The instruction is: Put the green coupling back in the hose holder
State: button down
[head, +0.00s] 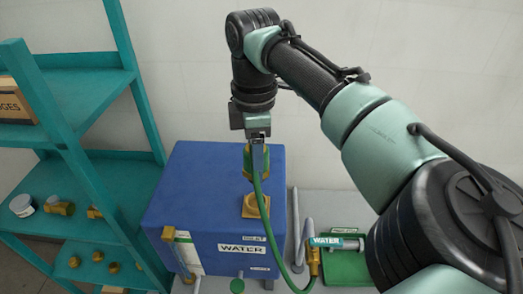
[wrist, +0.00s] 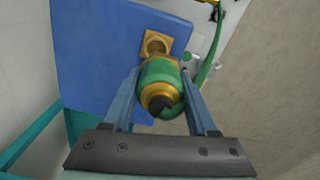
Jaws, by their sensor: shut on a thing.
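The green coupling (head: 247,158) with brass ends is held between the two fingers of my gripper (head: 257,150), over the blue tank (head: 190,200). In the wrist view the coupling (wrist: 160,74) sits between the blue-grey fingers (wrist: 162,85). Its far brass end points toward the square brass inlet (wrist: 157,42) on the tank top. In the head view the coupling appears above this inlet (head: 254,206), with a small gap. A green hose (head: 267,215) hangs from the coupling down the tank front. I cannot clearly identify the hose holder.
A "WATER" label (head: 242,248) is on the tank front. To the right are a brass fitting (head: 314,257), a tagged pipe-like part (head: 338,243) and a green tray (head: 345,268). A teal shelf (head: 95,95) with brass fittings stands left. A pale wall (head: 185,60) is behind.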

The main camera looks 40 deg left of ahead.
jog(key=s+d+f+n+b, duration=0.2)
jog(key=s+d+n+b, duration=0.1)
jog(key=s+d+b, duration=1.1)
jog(key=d+f+b, duration=0.3)
jog(key=f+b, duration=0.4)
jog(key=f, duration=0.6)
jog(key=w+d+f+n+b, duration=0.1)
jog(key=d+f+b, duration=0.3)
jog(key=f+b, duration=0.4)
jog(key=d+f+b, duration=0.3)
jog(key=f+b, duration=0.4)
jog(key=f, duration=1)
jog(key=shift+w+d+f+n, duration=0.2)
jog(key=shift+d+f+n, duration=0.1)
jog(key=shift+d+n, duration=0.1)
jog(key=shift+s, duration=0.1)
